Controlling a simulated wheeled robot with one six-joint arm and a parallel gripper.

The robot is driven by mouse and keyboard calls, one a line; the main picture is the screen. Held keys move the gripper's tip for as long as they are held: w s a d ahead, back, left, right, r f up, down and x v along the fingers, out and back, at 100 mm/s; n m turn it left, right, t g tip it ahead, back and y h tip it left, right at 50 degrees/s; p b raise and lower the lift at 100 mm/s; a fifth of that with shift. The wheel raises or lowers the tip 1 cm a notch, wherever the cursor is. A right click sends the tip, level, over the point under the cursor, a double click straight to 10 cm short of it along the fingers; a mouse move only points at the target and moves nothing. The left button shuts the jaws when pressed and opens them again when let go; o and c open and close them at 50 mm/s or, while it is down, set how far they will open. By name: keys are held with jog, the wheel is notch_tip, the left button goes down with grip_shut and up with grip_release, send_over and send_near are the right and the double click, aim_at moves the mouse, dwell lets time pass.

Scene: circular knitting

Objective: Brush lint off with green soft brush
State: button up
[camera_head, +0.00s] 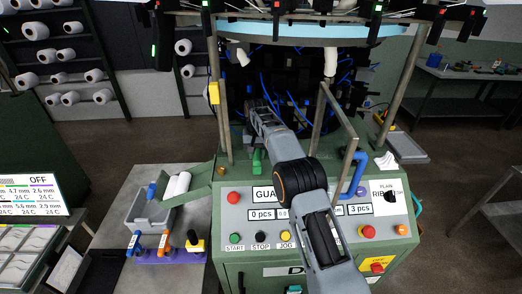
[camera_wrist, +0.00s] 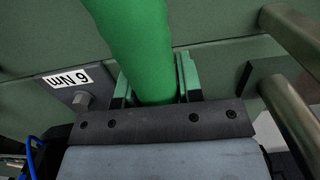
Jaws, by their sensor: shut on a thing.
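In the wrist view a smooth green handle (camera_wrist: 135,45), which looks like the green soft brush, stands between the green-lined fingers of my gripper (camera_wrist: 155,85). The fingers are shut on it. The brush's bristles are out of view. In the head view my arm reaches over the machine's front panel into the dark space under the knitting ring. A small green upright piece (camera_head: 257,160) shows beside my wrist; I cannot tell if it is the same brush. My gripper's fingertips are hidden there. No lint can be made out.
Metal posts (camera_head: 396,88) and an angled guard frame (camera_head: 340,110) stand close around my arm. A plate marked 6 Nm with a bolt (camera_wrist: 78,88) and metal rods (camera_wrist: 290,110) are near my gripper. Blue tubes (camera_head: 290,85) hang inside. A tool table (camera_head: 125,190) is at left.

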jog(key=shift+f, duration=0.1)
dwell(0.3)
jog(key=shift+r+p, duration=0.35)
jog(key=shift+r, duration=2.2)
